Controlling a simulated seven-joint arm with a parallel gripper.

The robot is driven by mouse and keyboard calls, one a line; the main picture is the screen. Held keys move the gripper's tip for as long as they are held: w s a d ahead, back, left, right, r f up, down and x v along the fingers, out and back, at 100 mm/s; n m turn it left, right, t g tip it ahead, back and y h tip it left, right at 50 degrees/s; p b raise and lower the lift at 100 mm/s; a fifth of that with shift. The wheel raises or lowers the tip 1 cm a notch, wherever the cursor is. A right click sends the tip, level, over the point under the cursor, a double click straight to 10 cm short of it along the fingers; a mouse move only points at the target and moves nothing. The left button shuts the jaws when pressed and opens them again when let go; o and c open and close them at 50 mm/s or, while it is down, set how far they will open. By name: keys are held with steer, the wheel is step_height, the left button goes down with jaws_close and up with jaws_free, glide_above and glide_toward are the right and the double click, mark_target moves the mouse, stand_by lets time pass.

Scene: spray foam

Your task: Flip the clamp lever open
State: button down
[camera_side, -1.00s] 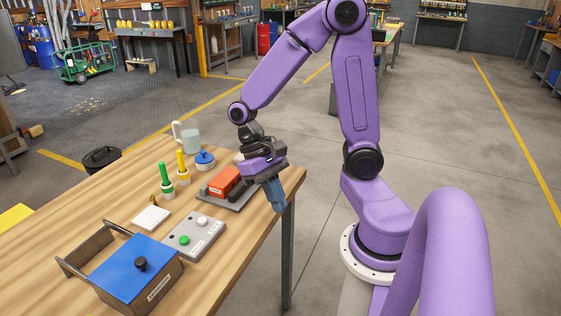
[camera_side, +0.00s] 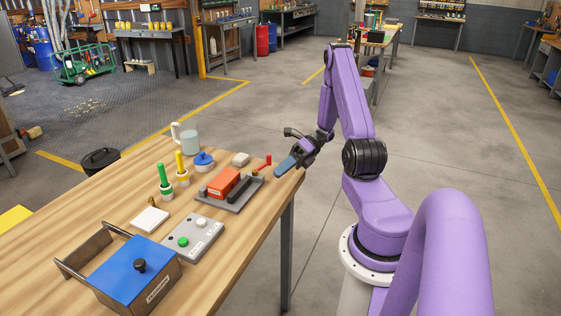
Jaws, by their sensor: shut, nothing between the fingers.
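The clamp fixture is a dark grey plate (camera_side: 238,205) near the table's right edge. An orange-red block (camera_side: 223,182) and a black bar (camera_side: 240,188) sit on it. A small lever with a red knob (camera_side: 268,160) stands up at the fixture's far right end, tilted up to the right.
A blue-lidded pot (camera_side: 204,161), a clear jug (camera_side: 190,138), and yellow (camera_side: 181,168) and green (camera_side: 164,180) bottles stand to the left. A button box (camera_side: 195,238) and blue-lidded box (camera_side: 135,270) are in front.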

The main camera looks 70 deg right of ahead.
steer(key=s+d+f+m+t+h, duration=0.3)
steer(key=s+d+m+t+h, duration=0.1)
steer(key=d+m+t, duration=0.3)
steer(key=s+d+f+m+t+h, duration=0.2)
steer(key=s+d+m+t+h, duration=0.15)
steer(key=d+m, duration=0.35)
steer(key=shift+m+t, duration=0.25)
steer(key=shift+m, duration=0.35)
steer(key=x, duration=1)
steer(key=shift+a, duration=0.4)
steer(key=w, duration=0.1)
steer(key=w+d, duration=0.1)
steer(key=w, duration=0.1)
steer(key=shift+d, duration=0.15)
steer(key=shift+w+d, duration=0.2)
steer(key=shift+w, duration=0.2)
